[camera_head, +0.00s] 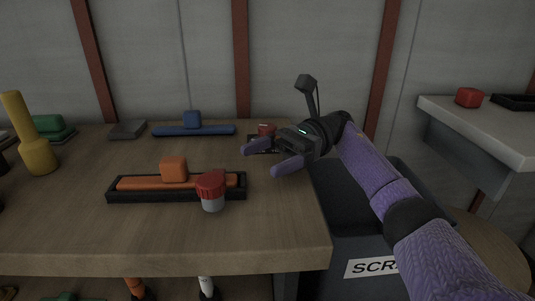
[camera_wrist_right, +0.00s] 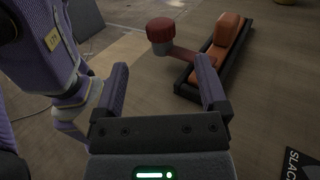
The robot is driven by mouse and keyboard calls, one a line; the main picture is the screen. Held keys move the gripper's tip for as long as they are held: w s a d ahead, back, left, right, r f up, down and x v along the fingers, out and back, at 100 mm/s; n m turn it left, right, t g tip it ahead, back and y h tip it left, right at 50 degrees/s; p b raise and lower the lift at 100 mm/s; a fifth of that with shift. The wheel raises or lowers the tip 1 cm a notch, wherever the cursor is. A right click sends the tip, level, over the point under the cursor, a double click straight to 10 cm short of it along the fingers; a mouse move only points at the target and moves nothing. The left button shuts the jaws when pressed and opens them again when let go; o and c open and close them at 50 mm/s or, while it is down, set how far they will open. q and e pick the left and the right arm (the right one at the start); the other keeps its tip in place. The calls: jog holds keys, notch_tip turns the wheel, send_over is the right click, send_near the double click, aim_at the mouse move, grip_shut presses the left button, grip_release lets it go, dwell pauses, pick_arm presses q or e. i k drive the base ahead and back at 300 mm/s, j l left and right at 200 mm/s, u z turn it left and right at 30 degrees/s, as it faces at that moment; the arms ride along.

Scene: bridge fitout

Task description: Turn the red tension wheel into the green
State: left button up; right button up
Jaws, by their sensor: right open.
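A red-topped knob on a pale grey stem (camera_head: 211,190) stands at the right front end of the black tray. It also shows in the right wrist view (camera_wrist_right: 160,32), beyond my fingertips, with a dull red bar behind it or joined to it; I cannot tell which. A second small red thing (camera_head: 265,129) sits by a dark panel just behind my right gripper, partly hidden. I cannot tell which is the tension wheel. My right gripper (camera_head: 268,159) is open and empty above the table's right side; its fingers also show in the wrist view (camera_wrist_right: 162,78). No green zone is clear. My left gripper is not in view.
The black tray (camera_head: 113,196) holds an orange bar and block (camera_head: 174,169). A blue bar (camera_head: 195,131) lies behind it; a yellow tool (camera_head: 37,155) stands left. A black plate marked SLACK (camera_wrist_right: 296,164) lies near my right gripper. A dark bin (camera_head: 335,245) stands right of the table.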

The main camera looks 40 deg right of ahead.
aim_at(263, 129)
jog(key=k, duration=1)
